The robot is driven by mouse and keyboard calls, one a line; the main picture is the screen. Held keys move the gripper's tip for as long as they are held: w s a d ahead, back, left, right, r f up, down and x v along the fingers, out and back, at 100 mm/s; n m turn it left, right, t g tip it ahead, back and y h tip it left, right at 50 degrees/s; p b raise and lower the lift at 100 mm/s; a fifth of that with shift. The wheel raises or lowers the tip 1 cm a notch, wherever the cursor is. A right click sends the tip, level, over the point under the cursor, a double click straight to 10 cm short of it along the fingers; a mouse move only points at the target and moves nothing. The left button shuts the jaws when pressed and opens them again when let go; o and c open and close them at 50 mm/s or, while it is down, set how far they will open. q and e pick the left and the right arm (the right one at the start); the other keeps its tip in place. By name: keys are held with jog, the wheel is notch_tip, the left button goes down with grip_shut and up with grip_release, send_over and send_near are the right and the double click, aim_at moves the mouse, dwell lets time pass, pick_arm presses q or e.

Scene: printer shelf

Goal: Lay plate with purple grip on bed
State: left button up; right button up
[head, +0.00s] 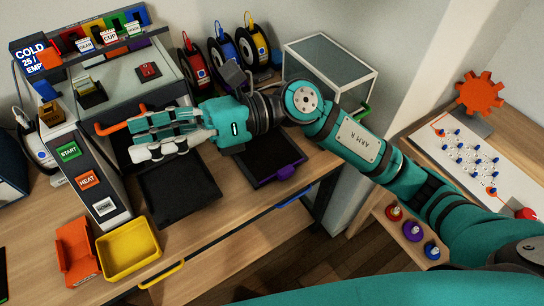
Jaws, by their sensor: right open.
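The black plate with the purple grip (272,153) lies flat on the table, right of the printer. Its purple grip (288,173) points to the front right. A dark flat slab (178,197) sits in front of the printer (98,140); I cannot tell whether it is the bed or another plate. My right gripper (145,135) is open and empty at the printer's opening, above the far end of the slab. It hides part of the opening. The plate lies behind and right of the slab, apart from the gripper. My left gripper is not in view.
A yellow tray (128,250) and an orange holder (76,250) stand at the front left. Filament spools (222,60) and a glass-topped box (330,65) stand at the back. A yellow handle (162,275) and a blue handle (293,196) show at the table's front edge.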

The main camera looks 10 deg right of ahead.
notch_tip(320, 180, down, 6)
jog(key=d+n+h, duration=0.1)
jog(key=n+h, duration=0.3)
jog(key=h, duration=0.1)
jog(key=n+t+h+p, duration=0.2)
jog(key=t+h+p, duration=0.2)
jog(key=h, duration=1)
send_over(285, 170)
notch_tip(285, 170, down, 18)
jog(key=shift+f, duration=0.2)
notch_tip(285, 170, down, 4)
jog(key=shift+f+p, duration=0.1)
jog(key=shift+p, duration=0.85)
jog(key=shift+f, duration=0.55)
grip_shut()
